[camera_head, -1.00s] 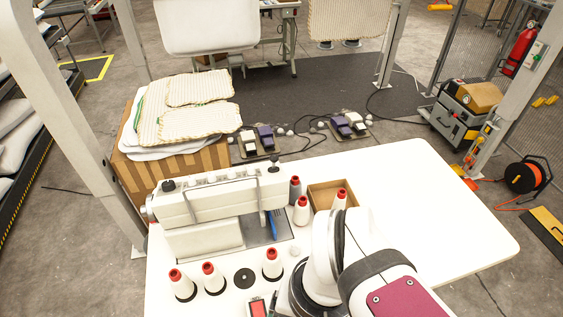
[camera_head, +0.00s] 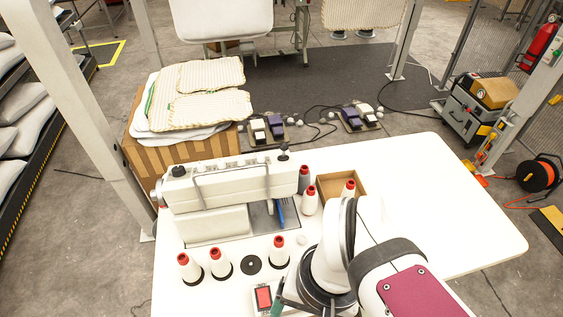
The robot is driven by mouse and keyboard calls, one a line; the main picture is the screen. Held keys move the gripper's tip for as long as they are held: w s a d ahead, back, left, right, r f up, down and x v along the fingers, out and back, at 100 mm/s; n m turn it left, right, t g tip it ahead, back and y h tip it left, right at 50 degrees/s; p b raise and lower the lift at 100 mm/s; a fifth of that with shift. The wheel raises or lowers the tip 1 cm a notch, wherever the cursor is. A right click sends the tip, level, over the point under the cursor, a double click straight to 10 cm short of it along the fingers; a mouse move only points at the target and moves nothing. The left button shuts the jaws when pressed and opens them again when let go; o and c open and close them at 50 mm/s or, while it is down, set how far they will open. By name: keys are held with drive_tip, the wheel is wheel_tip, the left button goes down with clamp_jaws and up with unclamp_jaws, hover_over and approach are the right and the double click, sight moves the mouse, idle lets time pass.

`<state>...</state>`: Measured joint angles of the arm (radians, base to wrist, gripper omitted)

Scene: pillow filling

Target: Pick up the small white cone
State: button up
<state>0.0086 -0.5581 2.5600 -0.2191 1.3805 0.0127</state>
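Several white cones with red tops stand upright on the white table. In the front row, one stands at left (camera_head: 190,271), one beside it (camera_head: 221,265) and one farther right (camera_head: 278,255). Behind, one white cone (camera_head: 309,204) stands right of the sewing machine, and another (camera_head: 348,190) is at the cardboard box, partly hidden by my arm. They look similar in size, so I cannot tell which is the small one. My arm rises at the lower right; my gripper is not in view.
A white sewing machine (camera_head: 230,185) fills the table's left rear. A grey cone (camera_head: 304,180) and an open cardboard box (camera_head: 326,187) stand right of it. A black disc (camera_head: 251,264) and a red-screened device (camera_head: 264,297) lie in front. The table's right side (camera_head: 450,200) is clear.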

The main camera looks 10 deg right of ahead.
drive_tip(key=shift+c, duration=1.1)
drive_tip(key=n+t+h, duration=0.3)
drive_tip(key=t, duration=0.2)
hover_over(312, 192)
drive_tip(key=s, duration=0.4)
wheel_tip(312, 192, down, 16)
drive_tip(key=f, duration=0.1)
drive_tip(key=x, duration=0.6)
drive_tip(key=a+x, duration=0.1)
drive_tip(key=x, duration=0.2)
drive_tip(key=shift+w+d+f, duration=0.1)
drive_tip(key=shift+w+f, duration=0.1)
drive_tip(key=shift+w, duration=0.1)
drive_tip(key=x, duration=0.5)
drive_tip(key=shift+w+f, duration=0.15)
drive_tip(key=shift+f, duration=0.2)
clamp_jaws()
